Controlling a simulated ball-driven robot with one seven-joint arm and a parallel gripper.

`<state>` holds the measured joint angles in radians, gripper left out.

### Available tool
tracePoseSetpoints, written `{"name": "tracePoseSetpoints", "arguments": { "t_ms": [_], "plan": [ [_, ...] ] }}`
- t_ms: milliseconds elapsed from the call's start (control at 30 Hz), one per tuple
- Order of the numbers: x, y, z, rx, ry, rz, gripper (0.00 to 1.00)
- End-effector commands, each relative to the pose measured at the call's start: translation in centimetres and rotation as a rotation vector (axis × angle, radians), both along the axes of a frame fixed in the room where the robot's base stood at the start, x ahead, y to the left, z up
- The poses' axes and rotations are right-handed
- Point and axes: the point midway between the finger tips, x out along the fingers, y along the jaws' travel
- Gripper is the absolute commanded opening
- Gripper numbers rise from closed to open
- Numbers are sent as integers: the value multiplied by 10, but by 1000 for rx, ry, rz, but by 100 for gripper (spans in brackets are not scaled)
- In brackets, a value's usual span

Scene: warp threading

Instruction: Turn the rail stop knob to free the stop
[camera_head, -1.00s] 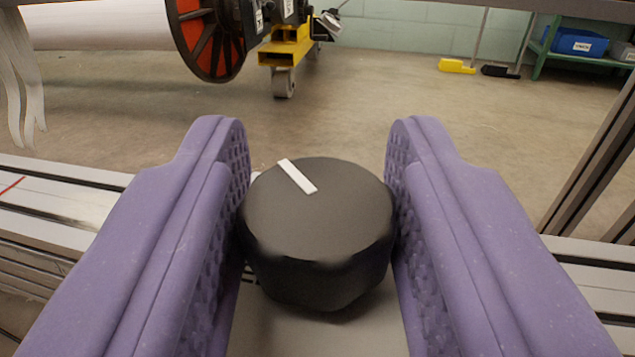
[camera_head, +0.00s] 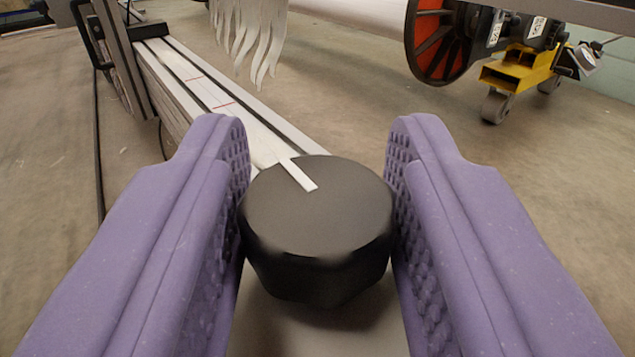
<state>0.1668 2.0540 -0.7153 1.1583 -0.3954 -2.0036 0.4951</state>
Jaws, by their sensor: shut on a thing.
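The rail stop knob (camera_head: 325,230) is a black, faceted knob with a white mark line on its top, in the middle of the view. The white line (camera_head: 298,174) points to the upper left of the picture. My gripper (camera_head: 318,205) has two purple textured fingers, one on each side of the knob, shut on it. The stop (camera_head: 275,320) below the knob shows only as a grey surface between the fingers. The rail (camera_head: 205,95), pale metal with red marks, runs from the knob toward the upper left.
White hanging strips (camera_head: 250,40) are at the top. A red and black wheel (camera_head: 437,40) and a yellow wheeled stand (camera_head: 520,72) are at the upper right. A dark upright frame (camera_head: 120,60) stands at the far left.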

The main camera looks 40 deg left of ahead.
Motion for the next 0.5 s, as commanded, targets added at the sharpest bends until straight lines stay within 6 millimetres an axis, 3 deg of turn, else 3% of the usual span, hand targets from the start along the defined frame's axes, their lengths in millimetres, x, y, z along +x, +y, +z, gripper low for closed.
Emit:
{"name": "tracePoseSetpoints", "arguments": {
  "t_ms": [500],
  "plan": [
    [1, 0, 1, -1, -2, 33, 11]
  ]
}}
